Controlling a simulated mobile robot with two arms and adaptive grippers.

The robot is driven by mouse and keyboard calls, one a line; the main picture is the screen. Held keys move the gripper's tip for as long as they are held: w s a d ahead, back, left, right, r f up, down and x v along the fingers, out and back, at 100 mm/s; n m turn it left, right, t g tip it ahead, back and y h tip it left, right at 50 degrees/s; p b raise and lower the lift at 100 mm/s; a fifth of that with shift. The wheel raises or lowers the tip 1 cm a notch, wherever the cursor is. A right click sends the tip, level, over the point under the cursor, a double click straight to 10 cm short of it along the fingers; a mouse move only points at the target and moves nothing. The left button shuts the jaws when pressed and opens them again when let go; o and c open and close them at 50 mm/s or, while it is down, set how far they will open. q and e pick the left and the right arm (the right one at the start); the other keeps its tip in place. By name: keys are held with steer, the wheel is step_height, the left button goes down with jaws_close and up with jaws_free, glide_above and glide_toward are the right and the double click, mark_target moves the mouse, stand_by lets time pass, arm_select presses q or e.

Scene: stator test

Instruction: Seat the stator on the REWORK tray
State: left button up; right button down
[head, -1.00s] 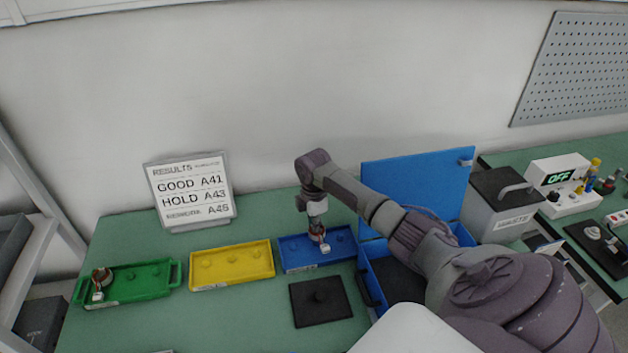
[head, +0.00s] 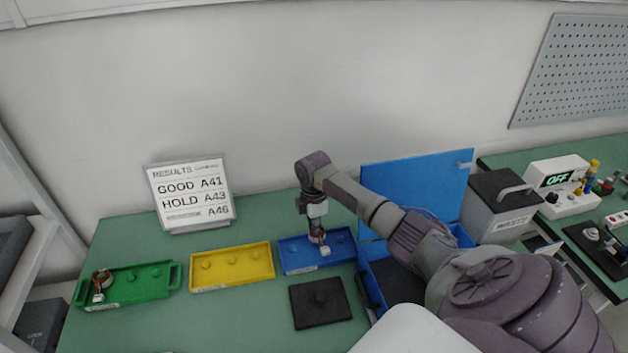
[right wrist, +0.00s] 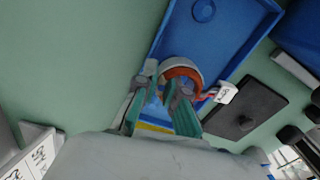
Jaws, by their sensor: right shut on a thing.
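My right gripper (head: 317,230) points down over the blue tray (head: 345,258). It is shut on a stator (head: 315,240), a ring with copper-coloured windings, red and white leads and a white tag. In the right wrist view the fingers (right wrist: 164,88) grip the near side of the stator's ring (right wrist: 183,74), at the blue tray's (right wrist: 222,65) near part. A round boss shows free at the tray's other end. The stator's underside is hidden, so I cannot tell whether it touches the tray. My left gripper is not in view.
A yellow tray (head: 232,283) with bare bosses and a green tray (head: 140,292) holding another stator (head: 102,279) stand to the left. A black plate (head: 321,318) lies in front.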

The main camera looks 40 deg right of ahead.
steer(key=shift+f+b, duration=0.3)
steer(key=shift+f, duration=0.15)
steer(key=shift+f, duration=0.35)
steer(key=c, duration=1.4)
jaws_free()
steer(key=shift+r, duration=0.1)
steer(key=shift+r+p, duration=2.35)
steer(key=shift+r, duration=0.05)
steer(key=o, duration=0.5)
steer(key=shift+o, duration=0.2)
